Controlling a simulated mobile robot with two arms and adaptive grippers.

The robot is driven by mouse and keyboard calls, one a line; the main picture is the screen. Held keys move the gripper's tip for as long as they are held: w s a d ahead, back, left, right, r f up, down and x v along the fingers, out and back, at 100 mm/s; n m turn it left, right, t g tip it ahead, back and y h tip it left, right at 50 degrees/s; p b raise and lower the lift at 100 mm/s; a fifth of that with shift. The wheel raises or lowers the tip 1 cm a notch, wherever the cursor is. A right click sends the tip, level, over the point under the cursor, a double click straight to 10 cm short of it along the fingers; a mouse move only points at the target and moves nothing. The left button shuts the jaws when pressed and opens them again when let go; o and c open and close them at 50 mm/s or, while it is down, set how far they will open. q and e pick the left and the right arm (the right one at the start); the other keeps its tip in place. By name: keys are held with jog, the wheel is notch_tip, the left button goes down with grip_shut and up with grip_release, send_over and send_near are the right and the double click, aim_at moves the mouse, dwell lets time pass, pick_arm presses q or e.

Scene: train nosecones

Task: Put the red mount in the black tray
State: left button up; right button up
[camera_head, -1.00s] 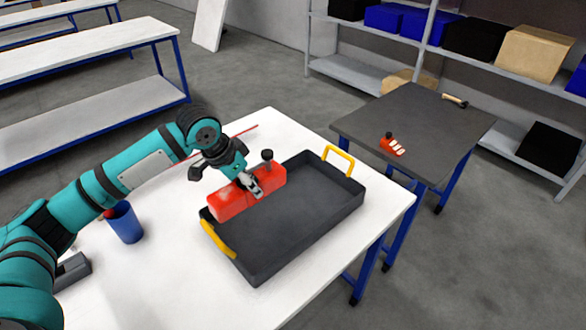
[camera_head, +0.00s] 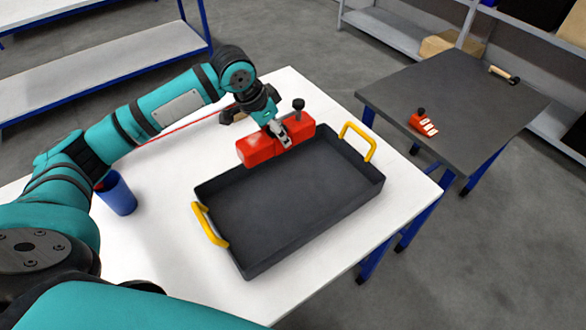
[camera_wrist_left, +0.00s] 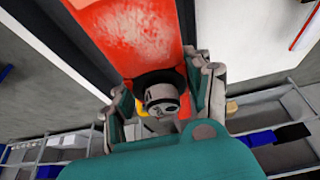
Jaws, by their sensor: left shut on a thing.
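The red mount (camera_head: 259,149) is a long red block with a dark knob on a post at its right end. My left gripper (camera_head: 284,141) is shut on its middle. In the head view it overlaps the far long rim of the black tray; its exact height is hard to tell. The tray (camera_head: 290,205) is empty, with yellow handles at both ends. In the left wrist view the mount (camera_wrist_left: 135,30) fills the top centre, close to the gripper fingers (camera_wrist_left: 158,95). My right gripper is not in view.
The tray lies on a white table (camera_head: 150,250). A blue cup (camera_head: 117,193) stands left of it, and a thin red rod (camera_head: 190,125) lies behind. A dark table (camera_head: 455,95) at right holds a small red-orange part (camera_head: 424,124) and a wooden-handled tool (camera_head: 504,75).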

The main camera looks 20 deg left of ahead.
aim_at(277, 146)
pick_arm(q)
jog(key=shift+s+f+b, duration=0.15)
jog(key=shift+f+b, duration=0.25)
jog(key=shift+f, duration=0.15)
jog(key=shift+s+f+b, duration=0.15)
jog(key=shift+f+b, duration=0.2)
jog(key=shift+f, duration=0.2)
jog(key=shift+a+b+x, duration=0.2)
jog(key=shift+b+x, duration=0.55)
jog(key=shift+x, duration=0.35)
jog(key=shift+f, duration=0.35)
jog(key=f, duration=0.2)
jog(key=f+p, duration=0.1)
jog(key=f, duration=0.2)
jog(key=shift+s, duration=0.2)
jog(key=shift+w+f, duration=0.1)
jog(key=shift+f, duration=0.6)
notch_tip(277, 146, down, 3)
jog(key=shift+f+p, duration=0.1)
jog(key=shift+p, duration=0.25)
jog(key=shift+f, duration=0.15)
jog(key=o, duration=1.3)
